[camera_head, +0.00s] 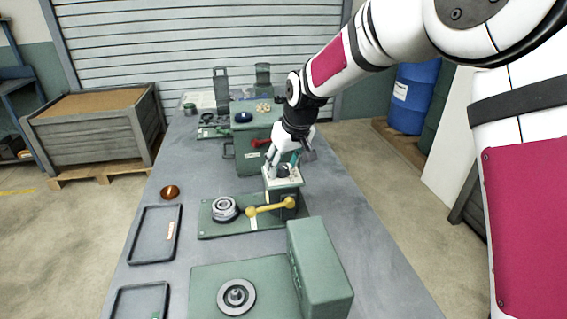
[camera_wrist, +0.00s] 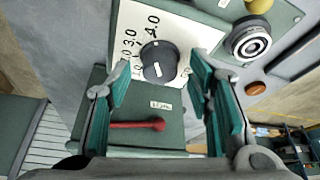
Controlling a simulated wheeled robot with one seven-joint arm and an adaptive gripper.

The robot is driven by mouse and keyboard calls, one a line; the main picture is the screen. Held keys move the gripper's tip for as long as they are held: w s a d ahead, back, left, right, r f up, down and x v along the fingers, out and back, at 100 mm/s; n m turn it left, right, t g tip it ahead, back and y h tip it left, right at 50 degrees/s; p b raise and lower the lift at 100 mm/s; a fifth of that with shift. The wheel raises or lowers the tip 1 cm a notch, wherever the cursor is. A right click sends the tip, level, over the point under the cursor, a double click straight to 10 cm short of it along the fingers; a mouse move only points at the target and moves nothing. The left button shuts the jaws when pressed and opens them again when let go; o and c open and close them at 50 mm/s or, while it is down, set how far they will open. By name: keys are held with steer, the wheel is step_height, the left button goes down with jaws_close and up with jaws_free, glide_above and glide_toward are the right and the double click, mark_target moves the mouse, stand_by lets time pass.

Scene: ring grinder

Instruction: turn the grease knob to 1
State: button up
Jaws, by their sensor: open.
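The grease knob (camera_wrist: 152,62) is a black round knob with a white mark near its lower edge in the wrist view. It sits on a white dial plate (camera_wrist: 128,20) with numbers including 3.0 and 4.0; the smaller ones at the left are hard to read. In the head view the plate (camera_head: 270,183) tops a green box in mid-table. My gripper (camera_wrist: 162,68) is open, with its teal-padded fingers on either side of the knob in the wrist view. Contact with the knob cannot be told. In the head view my gripper (camera_head: 283,163) is above the plate.
A red handle (camera_wrist: 135,126) is on the green housing behind the dial box. A yellow lever (camera_head: 270,207) and a ringed chuck (camera_head: 225,208) are in front of it.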

jaws_close()
